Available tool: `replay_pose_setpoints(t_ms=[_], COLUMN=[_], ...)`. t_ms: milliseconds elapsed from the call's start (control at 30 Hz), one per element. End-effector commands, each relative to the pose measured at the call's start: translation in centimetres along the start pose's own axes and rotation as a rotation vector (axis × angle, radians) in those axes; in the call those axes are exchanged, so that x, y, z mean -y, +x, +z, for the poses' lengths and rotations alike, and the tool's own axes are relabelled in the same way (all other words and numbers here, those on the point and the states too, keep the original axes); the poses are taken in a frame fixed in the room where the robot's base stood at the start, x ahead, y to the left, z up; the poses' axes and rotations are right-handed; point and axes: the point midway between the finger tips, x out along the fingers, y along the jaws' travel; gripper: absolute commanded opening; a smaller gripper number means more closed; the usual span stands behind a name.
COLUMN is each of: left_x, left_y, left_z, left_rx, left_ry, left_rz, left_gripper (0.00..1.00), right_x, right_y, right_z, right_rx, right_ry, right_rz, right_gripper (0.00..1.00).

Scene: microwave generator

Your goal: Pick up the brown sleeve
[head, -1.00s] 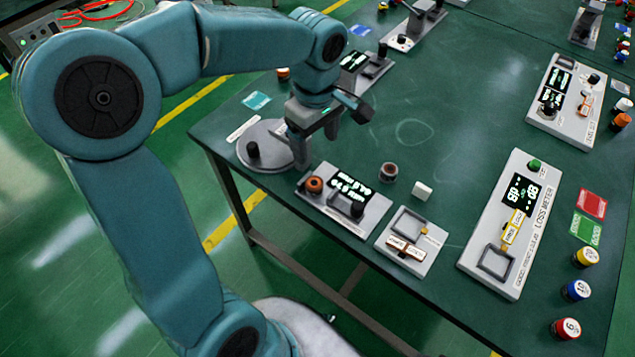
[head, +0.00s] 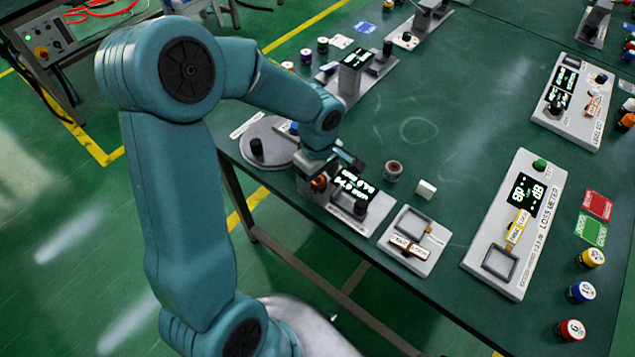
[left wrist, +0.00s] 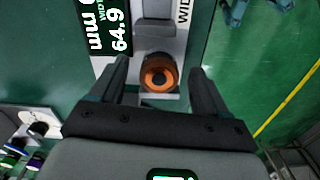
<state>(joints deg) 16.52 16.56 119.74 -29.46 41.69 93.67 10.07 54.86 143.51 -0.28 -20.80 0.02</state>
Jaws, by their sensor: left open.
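In the head view the sleeve (head: 319,183) is partly hidden by my left gripper (head: 322,174). In the left wrist view my left gripper (left wrist: 159,80) is open, with one finger on each side of the sleeve. Gaps show between the fingers and the sleeve. A dark round piece with a brownish top (head: 393,171) stands apart on the table. My right gripper is not in view.
A round grey base with a black knob (head: 257,147) is left of the gripper. A small grey tray fixture (head: 414,239), a white block (head: 426,190) and the loss meter (head: 515,224) stand to the right. The green table's middle (head: 420,130) is mostly clear.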

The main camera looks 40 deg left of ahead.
Motion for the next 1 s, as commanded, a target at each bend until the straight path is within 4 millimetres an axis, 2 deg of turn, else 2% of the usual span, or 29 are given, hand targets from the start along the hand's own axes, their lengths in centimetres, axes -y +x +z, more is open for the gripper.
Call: replay_pose_setpoints(t_ms=[100,133,300,367,400,633,767,867,1000], left_x=[0.0,0.0,0.0,0.0,0.0,0.0,-0.1,-0.1,-0.1], left_y=[0.0,0.0,-0.1,-0.1,-0.1,-0.3,-1.3,-2.8,-6.0], left_z=[0.0,0.0,0.0,0.0,0.0,0.0,-0.1,-0.1,0.0], left_rx=[0.000,0.000,-0.001,-0.001,-0.001,-0.001,-0.004,-0.003,-0.003], left_ry=[0.000,0.000,0.000,0.000,0.000,0.000,0.001,-0.001,0.000], left_rz=[0.000,0.000,0.000,0.000,0.000,0.001,0.005,0.005,0.008], left_gripper=[0.76,0.72,0.17,0.13,0.08,0.08,0.08,0.08,0.08], right_x=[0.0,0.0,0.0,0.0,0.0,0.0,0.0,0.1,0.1], right_y=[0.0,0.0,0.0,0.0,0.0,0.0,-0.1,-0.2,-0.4], right_z=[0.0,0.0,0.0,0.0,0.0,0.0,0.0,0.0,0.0], right_rx=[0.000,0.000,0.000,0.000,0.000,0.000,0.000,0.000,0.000], right_ry=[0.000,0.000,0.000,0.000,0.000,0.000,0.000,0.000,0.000], right_rz=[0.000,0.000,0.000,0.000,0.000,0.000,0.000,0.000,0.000], right_gripper=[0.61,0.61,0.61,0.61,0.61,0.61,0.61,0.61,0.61])
